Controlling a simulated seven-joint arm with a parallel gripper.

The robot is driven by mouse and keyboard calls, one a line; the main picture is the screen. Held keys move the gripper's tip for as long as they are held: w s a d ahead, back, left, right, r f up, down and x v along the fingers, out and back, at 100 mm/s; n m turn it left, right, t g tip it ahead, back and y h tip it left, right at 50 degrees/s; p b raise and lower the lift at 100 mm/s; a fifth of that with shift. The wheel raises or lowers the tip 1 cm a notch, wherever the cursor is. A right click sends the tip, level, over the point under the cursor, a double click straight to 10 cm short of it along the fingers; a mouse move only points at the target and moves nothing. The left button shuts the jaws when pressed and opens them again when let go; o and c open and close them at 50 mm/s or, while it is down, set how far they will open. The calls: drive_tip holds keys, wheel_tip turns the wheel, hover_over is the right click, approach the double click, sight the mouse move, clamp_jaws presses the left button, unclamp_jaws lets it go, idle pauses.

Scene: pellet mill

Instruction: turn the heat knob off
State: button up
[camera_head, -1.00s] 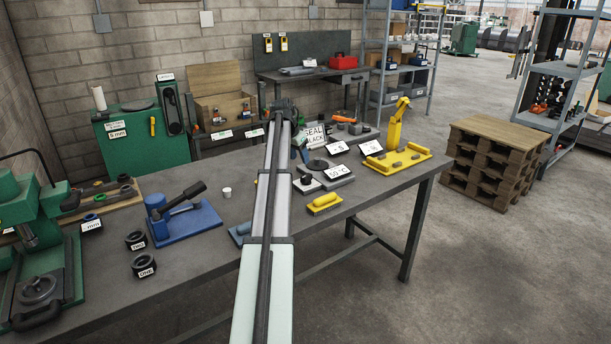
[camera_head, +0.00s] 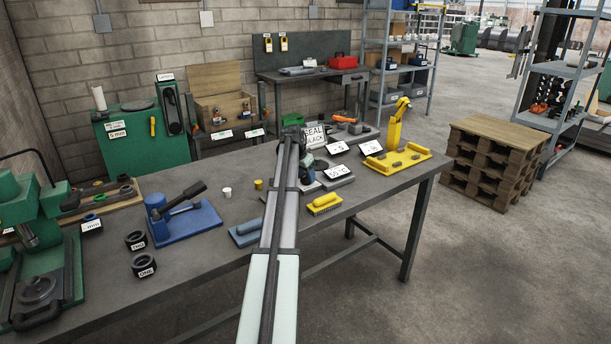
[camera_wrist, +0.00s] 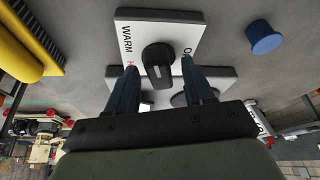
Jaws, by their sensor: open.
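The black heat knob (camera_wrist: 158,62) stands on a white label plate (camera_wrist: 160,27) in the wrist view. A white mark shows on the knob's side nearest my gripper. The plate reads WARM on the left, with a red H below it and part of a word starting with O on the right; the fingers hide the rest. My gripper (camera_wrist: 160,83) is open, one finger on each side just short of the knob. Whether it touches the knob I cannot tell.
A small yellow cup (camera_head: 258,184) and a white cup (camera_head: 227,192) stand to the left. A yellow stand (camera_head: 396,150) is farther right.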

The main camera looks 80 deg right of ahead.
clamp_jaws()
idle(0.4)
drive_tip(key=shift+m, duration=0.3)
drive_tip(key=m, duration=0.2)
drive_tip(key=m+g+y, duration=0.1)
drive_tip(key=m, duration=0.1)
drive_tip(key=shift+w+d+m, duration=0.1)
drive_tip(key=shift+w+m, duration=0.05)
drive_tip(key=shift+m, duration=0.15)
drive_tip(key=m+g+y, duration=0.1)
drive_tip(key=m+y, duration=0.1)
drive_tip(key=m, duration=0.3)
drive_tip(key=shift+d, duration=0.15)
drive_tip(key=m+y, duration=0.1)
drive_tip(key=m, duration=0.2)
drive_tip(key=m+y, duration=0.1)
drive_tip(key=m, duration=0.1)
drive_tip(key=shift+d+f+m+y, duration=0.1)
drive_tip(key=shift+m+y, duration=0.2)
drive_tip(key=shift+m, duration=0.1)
drive_tip(key=m, duration=0.2)
drive_tip(key=m+y, duration=0.1)
drive_tip(key=m, duration=0.1)
drive_tip(key=shift+m+t+y, duration=0.3)
drive_tip(key=shift+m+t, duration=0.1)
